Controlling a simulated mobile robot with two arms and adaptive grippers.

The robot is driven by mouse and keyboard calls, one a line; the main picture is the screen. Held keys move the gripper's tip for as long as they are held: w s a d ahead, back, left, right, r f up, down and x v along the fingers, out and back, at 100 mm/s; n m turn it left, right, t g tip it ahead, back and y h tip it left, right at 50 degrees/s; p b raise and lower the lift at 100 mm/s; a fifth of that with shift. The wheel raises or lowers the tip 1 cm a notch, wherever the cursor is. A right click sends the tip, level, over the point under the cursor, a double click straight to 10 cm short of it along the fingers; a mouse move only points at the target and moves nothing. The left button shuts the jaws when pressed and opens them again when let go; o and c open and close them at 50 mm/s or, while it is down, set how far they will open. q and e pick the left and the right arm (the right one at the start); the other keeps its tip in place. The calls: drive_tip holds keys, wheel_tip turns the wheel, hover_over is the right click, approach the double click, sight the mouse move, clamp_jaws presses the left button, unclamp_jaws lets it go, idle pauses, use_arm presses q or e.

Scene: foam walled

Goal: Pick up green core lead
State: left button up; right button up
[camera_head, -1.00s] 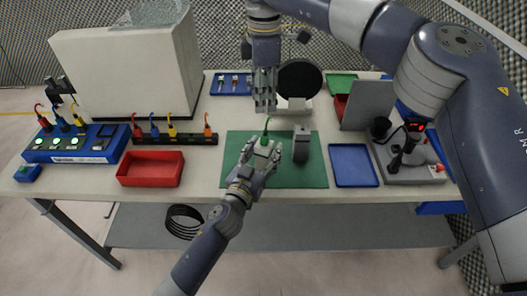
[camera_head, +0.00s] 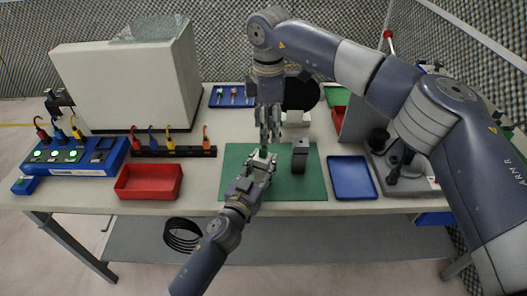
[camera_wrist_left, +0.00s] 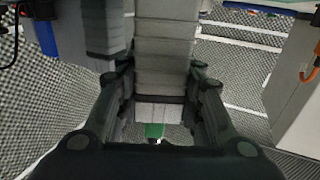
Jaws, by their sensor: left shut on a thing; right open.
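The green core lead is mostly hidden in the head view; a bit of its green plug (camera_head: 263,153) shows at the tip of my left gripper (camera_head: 260,163). The left gripper is shut on it above the green mat (camera_head: 310,187). In the left wrist view the green plug (camera_wrist_left: 154,131) sits between the fingers of the left gripper (camera_wrist_left: 160,112). My right gripper (camera_head: 269,139) is open, pointing down just above the left gripper and very close to the plug. I cannot tell if the two grippers touch.
A red tray (camera_head: 149,182) lies left and a blue tray (camera_head: 351,178) right. A black rack (camera_head: 176,151) with coloured leads and a blue test unit (camera_head: 72,156) are at left.

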sight(264, 148)
drive_tip(key=f, duration=0.7)
drive_tip(key=shift+a+f, duration=0.1)
drive_tip(key=shift+a, duration=0.2)
drive_tip(key=c, duration=1)
